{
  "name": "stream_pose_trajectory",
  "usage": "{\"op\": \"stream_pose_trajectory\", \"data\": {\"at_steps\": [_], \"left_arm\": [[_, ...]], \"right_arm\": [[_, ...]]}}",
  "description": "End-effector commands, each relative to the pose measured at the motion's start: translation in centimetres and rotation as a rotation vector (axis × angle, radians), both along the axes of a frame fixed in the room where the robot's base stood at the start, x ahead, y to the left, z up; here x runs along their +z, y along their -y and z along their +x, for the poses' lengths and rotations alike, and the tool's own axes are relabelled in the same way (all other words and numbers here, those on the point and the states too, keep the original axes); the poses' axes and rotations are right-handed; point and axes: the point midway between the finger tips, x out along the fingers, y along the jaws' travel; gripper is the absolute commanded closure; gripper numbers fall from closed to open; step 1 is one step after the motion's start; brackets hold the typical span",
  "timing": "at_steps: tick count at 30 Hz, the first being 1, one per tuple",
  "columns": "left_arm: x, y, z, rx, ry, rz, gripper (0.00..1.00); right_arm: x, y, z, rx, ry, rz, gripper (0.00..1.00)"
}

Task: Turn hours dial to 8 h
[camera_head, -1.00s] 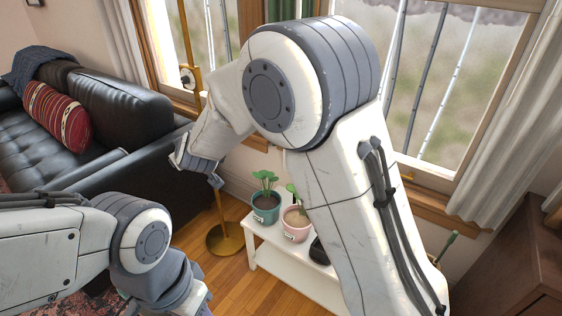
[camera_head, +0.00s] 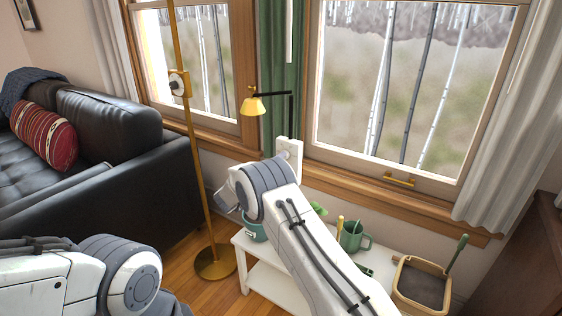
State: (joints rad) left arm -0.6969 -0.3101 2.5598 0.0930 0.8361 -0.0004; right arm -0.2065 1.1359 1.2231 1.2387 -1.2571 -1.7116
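A white box (camera_head: 289,157) with small round features on its face stands upright by the window sill. It is partly hidden by my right arm, and I cannot read any marks on it. A round dark knob in a pale mount (camera_head: 179,84) sits on the brass pole of the floor lamp. I cannot tell which of these carries the hours dial. My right arm reaches up over the white table, just below the white box. Its end (camera_head: 228,196) shows left of the joint, too unclear to tell the finger state. My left arm is at lower left, its gripper out of view.
The white table (camera_head: 262,276) holds a green pot (camera_head: 254,230), a green mug (camera_head: 354,237) and other small things. A wooden planter (camera_head: 446,297) stands at right. A yellow lamp (camera_head: 254,104) hangs by the window. The black sofa (camera_head: 108,125) is at left.

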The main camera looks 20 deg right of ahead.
Motion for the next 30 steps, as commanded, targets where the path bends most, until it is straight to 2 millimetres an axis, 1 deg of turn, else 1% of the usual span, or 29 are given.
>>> {"op": "stream_pose_trajectory", "data": {"at_steps": [1, 3, 7, 10, 18, 20, 21, 24, 30], "left_arm": [[-0.3, 0.0, 0.0, 0.0, 0.0, 0.0, 0.55], [-0.4, 0.0, 0.0, 0.0, 0.0, 0.0, 0.55], [-0.6, 0.0, 0.0, 0.0, 0.0, 0.0, 0.55], [-0.6, 0.0, 0.0, 0.0, 0.0, 0.0, 0.55], [-0.6, 0.0, 0.0, 0.0, 0.0, 0.0, 0.55], [-0.6, 0.0, 0.0, 0.0, 0.0, 0.0, 0.55], [-0.6, 0.0, 0.0, 0.0, 0.0, 0.0, 0.55], [-0.6, 0.0, 0.0, 0.0, 0.0, 0.0, 0.55], [-0.6, 0.0, 0.0, 0.0, 0.0, 0.0, 0.55]], "right_arm": [[-0.1, 0.8, 0.5, -0.001, 0.002, 0.001, 0.28], [-0.1, 1.6, 1.2, -0.001, 0.002, -0.001, 0.28], [-0.1, 2.5, 2.0, 0.001, 0.001, 0.0, 0.28], [0.0, 2.9, 2.3, 0.002, 0.001, 0.0, 0.28], [0.0, 2.9, 2.4, 0.004, 0.001, 0.001, 0.28], [0.0, 2.9, 2.4, 0.004, 0.001, 0.001, 0.51], [0.0, 2.9, 2.4, 0.004, 0.001, 0.001, 0.67], [0.0, 2.9, 2.4, 0.004, 0.001, 0.001, 1.0], [0.0, 2.9, 2.3, 0.004, 0.006, 0.005, 1.0]]}}
